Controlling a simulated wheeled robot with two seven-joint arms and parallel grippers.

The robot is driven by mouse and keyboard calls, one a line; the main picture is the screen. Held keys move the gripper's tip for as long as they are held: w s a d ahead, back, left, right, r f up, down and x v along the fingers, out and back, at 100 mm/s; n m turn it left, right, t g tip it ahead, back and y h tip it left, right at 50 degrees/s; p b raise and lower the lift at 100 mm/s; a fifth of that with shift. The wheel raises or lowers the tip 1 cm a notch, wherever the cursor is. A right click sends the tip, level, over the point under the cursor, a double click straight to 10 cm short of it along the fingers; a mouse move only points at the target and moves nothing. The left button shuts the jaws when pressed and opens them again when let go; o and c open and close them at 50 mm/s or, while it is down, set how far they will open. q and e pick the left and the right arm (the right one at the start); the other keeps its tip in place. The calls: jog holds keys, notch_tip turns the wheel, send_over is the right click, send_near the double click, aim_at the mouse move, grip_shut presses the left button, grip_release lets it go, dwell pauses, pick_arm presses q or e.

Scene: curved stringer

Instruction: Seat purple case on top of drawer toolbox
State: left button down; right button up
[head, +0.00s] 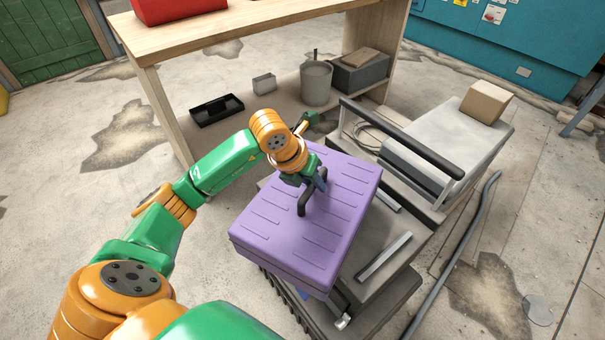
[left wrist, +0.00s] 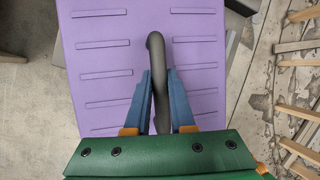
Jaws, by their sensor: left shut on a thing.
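The purple case (head: 325,195) is a flat box with ribbed lid and a dark handle (head: 302,203) on top. My left gripper (head: 318,183) is shut on that handle; in the left wrist view the two blue fingers (left wrist: 161,100) stand on either side of the dark handle (left wrist: 157,60), above the purple lid (left wrist: 103,57). The case is over the grey drawer toolbox (head: 385,262), covering much of it. I cannot tell whether the case touches the toolbox or hangs just above it. The right gripper is not in view.
A wooden workbench (head: 250,35) with a red box (head: 175,8) stands behind. Its lower shelf holds a bucket (head: 316,82) and a black tray (head: 217,109). A grey case with a cardboard box (head: 485,101) is at right. A grey hose (head: 455,250) lies on the floor.

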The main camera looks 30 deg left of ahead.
aim_at(315, 195)
pick_arm(q)
jog(key=shift+w+d+f, duration=0.1)
jog(key=shift+w+f, duration=0.05)
jog(key=shift+f, duration=0.7)
jog(key=shift+w+d+f, duration=0.1)
jog(key=shift+f, duration=0.75)
jog(key=c, duration=0.8)
grip_release()
jog(key=shift+s, duration=0.15)
jog(key=shift+o, duration=0.2)
jog(key=p+v, duration=0.1)
jog(key=v, duration=1.1)
